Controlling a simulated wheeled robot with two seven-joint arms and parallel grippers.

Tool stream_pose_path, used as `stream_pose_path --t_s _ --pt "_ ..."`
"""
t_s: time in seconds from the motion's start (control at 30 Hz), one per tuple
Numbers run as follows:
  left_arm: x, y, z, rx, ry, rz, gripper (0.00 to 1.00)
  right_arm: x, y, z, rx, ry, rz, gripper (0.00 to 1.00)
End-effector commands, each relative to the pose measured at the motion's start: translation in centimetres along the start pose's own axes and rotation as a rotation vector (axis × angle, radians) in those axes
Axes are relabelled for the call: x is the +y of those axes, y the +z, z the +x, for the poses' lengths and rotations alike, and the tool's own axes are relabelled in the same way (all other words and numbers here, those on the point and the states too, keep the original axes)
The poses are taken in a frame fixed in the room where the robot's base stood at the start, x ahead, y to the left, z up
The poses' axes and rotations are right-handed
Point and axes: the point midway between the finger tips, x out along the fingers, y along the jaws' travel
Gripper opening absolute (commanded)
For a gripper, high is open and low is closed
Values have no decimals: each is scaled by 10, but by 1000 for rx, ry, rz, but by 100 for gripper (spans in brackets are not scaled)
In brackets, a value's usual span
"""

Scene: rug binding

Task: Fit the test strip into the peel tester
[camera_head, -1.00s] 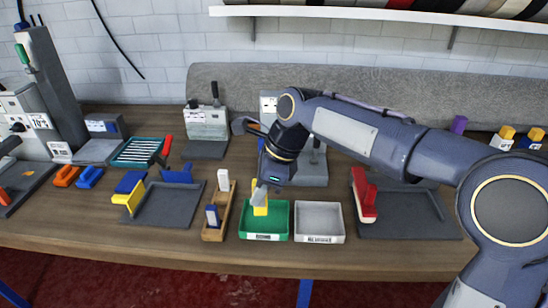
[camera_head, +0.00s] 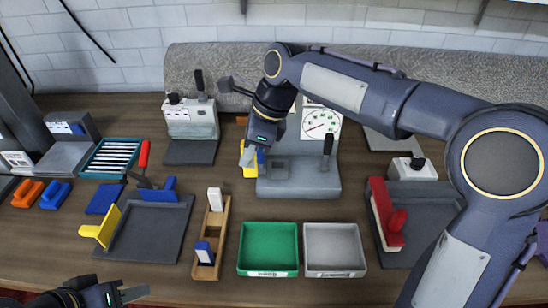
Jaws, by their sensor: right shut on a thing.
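My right gripper (camera_head: 249,146) is shut on a small yellow piece (camera_head: 249,171), which looks like the test strip. It holds the strip upright at the left side of a grey machine with a round dial (camera_head: 322,123), which looks like the peel tester. The tester has a grey base (camera_head: 300,187) and a dark upright lever (camera_head: 327,150). The gripper hides part of the tester's left side, and I cannot tell whether the strip touches it. My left gripper (camera_head: 128,293) shows only partly at the bottom left edge, away from these things; its jaw opening is unclear.
An empty green tray (camera_head: 268,226) and a grey tray (camera_head: 334,232) stand in front of the tester. A wooden holder (camera_head: 223,222) with white and blue pieces is left of them. A second lever machine (camera_head: 190,118) stands behind left. A red-handled tool (camera_head: 385,212) is at right.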

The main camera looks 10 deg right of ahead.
Motion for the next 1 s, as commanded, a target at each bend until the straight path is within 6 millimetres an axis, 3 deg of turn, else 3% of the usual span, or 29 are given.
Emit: stream_pose_path --t_s 0.17,0.43,0.5,0.7,1.0 --pt "2 -2 -5 1 0 0 36 -22 -13 4 1 1 7 0" --pt "9 -9 -19 0 0 0 36 -82 -52 20 1 1 7 0" --pt "9 -10 -20 0 0 0 36 -92 -62 32 2 5 5 0" --pt "11 -12 -24 0 0 0 36 -113 -83 55 0 1 2 0" --pt "13 -14 -28 0 0 0 36 -127 -96 70 0 1 2 0"
